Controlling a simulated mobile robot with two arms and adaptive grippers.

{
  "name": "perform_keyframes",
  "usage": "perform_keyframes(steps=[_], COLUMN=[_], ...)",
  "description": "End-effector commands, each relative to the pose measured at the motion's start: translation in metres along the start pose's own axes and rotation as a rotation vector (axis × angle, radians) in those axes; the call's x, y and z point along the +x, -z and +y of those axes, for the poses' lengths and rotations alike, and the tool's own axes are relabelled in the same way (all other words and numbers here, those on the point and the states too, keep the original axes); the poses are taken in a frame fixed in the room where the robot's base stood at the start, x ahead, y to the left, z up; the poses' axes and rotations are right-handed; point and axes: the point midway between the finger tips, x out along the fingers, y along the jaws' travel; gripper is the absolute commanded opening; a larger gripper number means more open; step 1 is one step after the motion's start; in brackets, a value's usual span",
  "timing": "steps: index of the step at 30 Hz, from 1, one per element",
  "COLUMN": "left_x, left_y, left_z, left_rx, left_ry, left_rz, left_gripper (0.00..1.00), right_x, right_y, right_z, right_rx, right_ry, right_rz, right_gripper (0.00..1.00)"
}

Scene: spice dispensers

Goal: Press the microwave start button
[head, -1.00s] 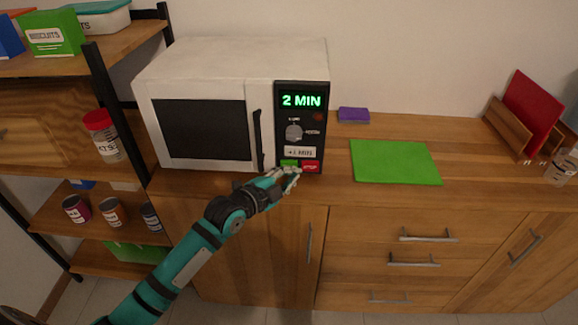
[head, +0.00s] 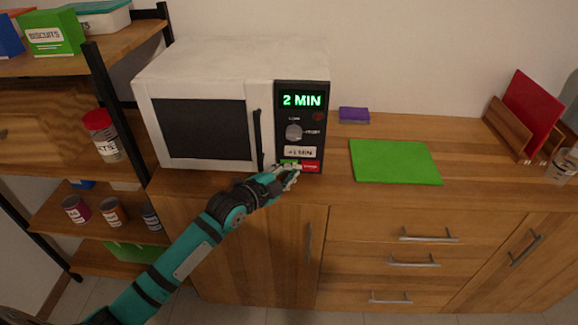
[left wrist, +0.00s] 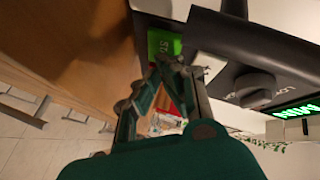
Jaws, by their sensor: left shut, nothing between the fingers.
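The white microwave (head: 235,58) stands on the wooden counter, its door shut and its display (head: 301,100) reading "2 MIN" in green. The green start button sits low on the black control panel; it is partly hidden behind my fingers in the head view and shows clearly in the left wrist view (left wrist: 163,42). The red stop button (head: 312,167) is right beside it. My left gripper (head: 293,172) is shut and empty, its fingertips close in front of the green button (left wrist: 172,62). I cannot tell whether they touch it. My right gripper is not in view.
Above the buttons are a white "+1 MIN" button (head: 300,152) and a grey dial (head: 294,132). The door handle (head: 258,140) is left of the panel. A green mat (head: 395,162) and a purple block (head: 354,115) lie to the right. A shelf with jars stands left.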

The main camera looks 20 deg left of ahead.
Motion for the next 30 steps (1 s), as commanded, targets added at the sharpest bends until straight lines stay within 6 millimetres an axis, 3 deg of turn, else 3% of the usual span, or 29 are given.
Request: perform_keyframes(steps=[19,30], left_x=[0.003,-0.01], left_y=[-0.002,0.005], left_z=[-0.003,0.004], left_rx=[0.001,0.0], left_ry=[0.001,0.0], left_rz=[0.0,0.0], left_gripper=[0.0,0.0], right_x=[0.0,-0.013], right_y=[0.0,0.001], right_z=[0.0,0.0], right_rx=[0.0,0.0], right_ry=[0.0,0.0], right_rz=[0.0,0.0], right_gripper=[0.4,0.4])
